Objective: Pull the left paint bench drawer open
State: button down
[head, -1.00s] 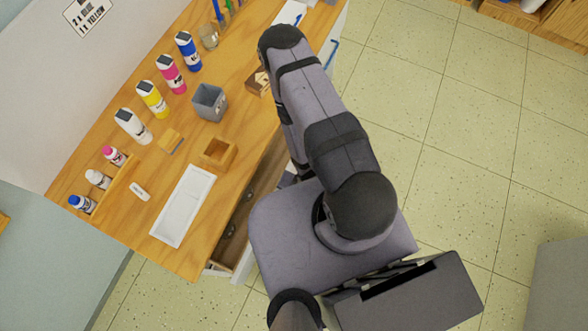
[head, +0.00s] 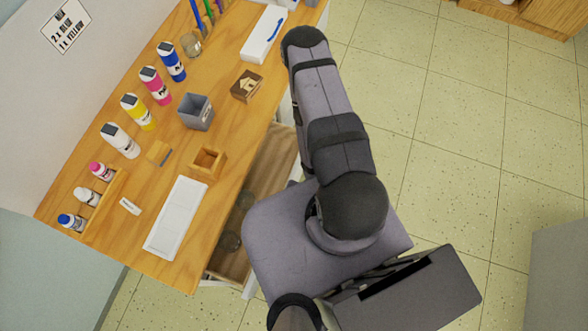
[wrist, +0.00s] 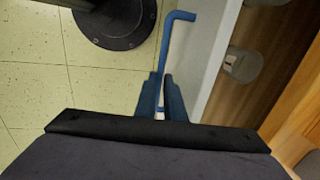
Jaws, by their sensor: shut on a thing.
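The left paint bench drawer shows in the wrist view with its pale front (wrist: 207,45) and brown interior (wrist: 275,45). It stands out from under the bench. In the head view its wooden inside (head: 268,160) shows below the bench edge, partly hidden by my arm. Its blue bar handle (wrist: 181,16) runs along the front. My gripper (wrist: 160,88) is shut on this handle in the wrist view, both fingers closed around it. In the head view my gripper and the handle are hidden behind my arm.
The wooden paint bench (head: 185,232) carries several paint bottles, a grey cup (head: 196,112), a small wooden box (head: 208,162) and a white tray (head: 175,218). Tiled floor (head: 440,130) is free to the right.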

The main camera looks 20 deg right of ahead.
jog(key=c, duration=1.8)
grip_release()
jog(key=shift+c, duration=0.2)
jog(key=shift+r, duration=0.1)
notch_tip(320, 180, up, 10)
jog(key=p, duration=0.8)
jog(key=shift+s+d+p, duration=0.2)
jog(key=shift+p, duration=0.2)
